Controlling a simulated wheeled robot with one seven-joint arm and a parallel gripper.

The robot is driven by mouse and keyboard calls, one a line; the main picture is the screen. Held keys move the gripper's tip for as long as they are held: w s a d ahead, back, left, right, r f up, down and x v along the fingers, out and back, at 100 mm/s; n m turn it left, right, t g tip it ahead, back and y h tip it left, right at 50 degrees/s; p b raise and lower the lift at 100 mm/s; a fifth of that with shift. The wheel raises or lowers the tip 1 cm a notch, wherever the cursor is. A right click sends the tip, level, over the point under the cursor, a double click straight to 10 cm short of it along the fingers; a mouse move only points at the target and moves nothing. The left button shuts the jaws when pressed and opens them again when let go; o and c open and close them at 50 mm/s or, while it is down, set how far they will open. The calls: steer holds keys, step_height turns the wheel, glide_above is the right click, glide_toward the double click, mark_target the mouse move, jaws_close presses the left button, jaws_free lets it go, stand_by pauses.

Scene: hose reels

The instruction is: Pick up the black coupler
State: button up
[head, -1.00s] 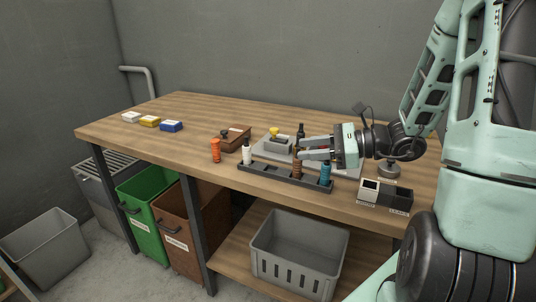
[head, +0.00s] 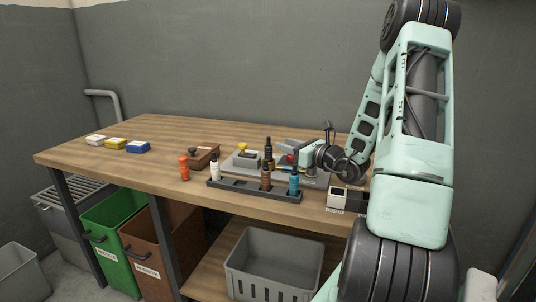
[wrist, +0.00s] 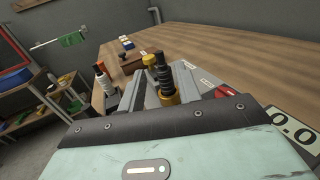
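The black coupler (head: 268,146) stands upright behind the dark rack on the workbench. In the wrist view the ribbed black coupler (wrist: 163,72) has a brass-coloured lower part and shows between my two fingers. My gripper (head: 283,153) reaches in from the right, level with the coupler, in the head view. In the wrist view my gripper (wrist: 157,88) is open, its fingers on either side of the coupler, with a gap visible on the left. I cannot tell whether the right finger touches it. The coupler's foot is hidden.
The dark rack (head: 235,185) in front carries a white coupler (head: 215,166), a brown one (head: 265,178) and a teal one (head: 294,181). An orange coupler (head: 184,168) stands left of it. A grey block with a yellow knob (head: 242,148) is close left. The left tabletop is mostly clear.

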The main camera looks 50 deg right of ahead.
mark_target(269, 138)
steer(key=shift+w+p, duration=0.35)
steer(key=shift+w, duration=3.65)
jaws_close()
